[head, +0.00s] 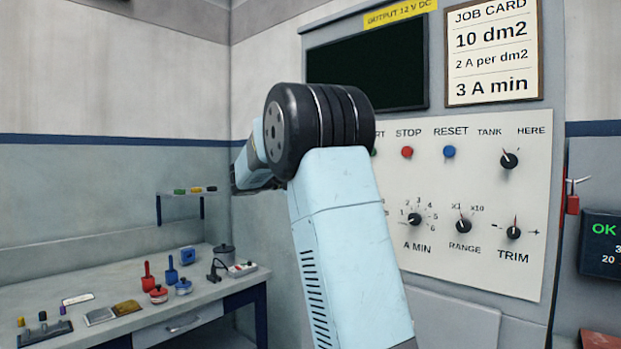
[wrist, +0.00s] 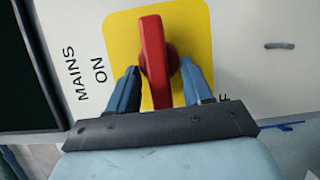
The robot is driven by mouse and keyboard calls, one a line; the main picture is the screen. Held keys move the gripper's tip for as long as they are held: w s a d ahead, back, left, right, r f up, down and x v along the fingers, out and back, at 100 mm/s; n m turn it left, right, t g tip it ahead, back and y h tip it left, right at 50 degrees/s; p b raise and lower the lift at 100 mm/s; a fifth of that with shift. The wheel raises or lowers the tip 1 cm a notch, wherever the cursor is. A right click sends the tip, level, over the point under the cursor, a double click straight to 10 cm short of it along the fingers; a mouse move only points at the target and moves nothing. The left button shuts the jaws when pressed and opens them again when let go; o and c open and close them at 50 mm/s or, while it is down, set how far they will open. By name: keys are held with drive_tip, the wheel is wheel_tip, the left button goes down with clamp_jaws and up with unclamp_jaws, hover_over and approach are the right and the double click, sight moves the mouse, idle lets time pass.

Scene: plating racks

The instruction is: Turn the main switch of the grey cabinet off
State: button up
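The main switch is a red lever handle (wrist: 152,60) on a yellow plate (wrist: 195,25), in the wrist view. The handle lies nearly upright in that picture. "MAINS ON" is printed to its left; a letter F shows at lower right, the rest of that word hidden by my gripper. My gripper (wrist: 160,66) is open, its two blue fingers on either side of the handle, with a gap visible on the right. Whether a finger touches it I cannot tell. In the head view the grey cabinet (head: 475,325) stands on the right; my arm hides the switch and gripper.
The cabinet front has a dark screen (head: 365,70), a job card (head: 495,50) and a white knob panel (head: 480,255). A workbench (head: 100,260) with small tools and pots stands at left. A red padlock (head: 572,204) hangs at the cabinet's right.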

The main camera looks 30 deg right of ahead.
drive_tip(key=shift+a, duration=0.15)
drive_tip(key=a, duration=1.3)
drive_tip(key=shift+w+a, duration=0.25)
drive_tip(key=shift+w, duration=0.1)
drive_tip(key=shift+s+d+f, duration=0.1)
drive_tip(key=shift+f, duration=0.05)
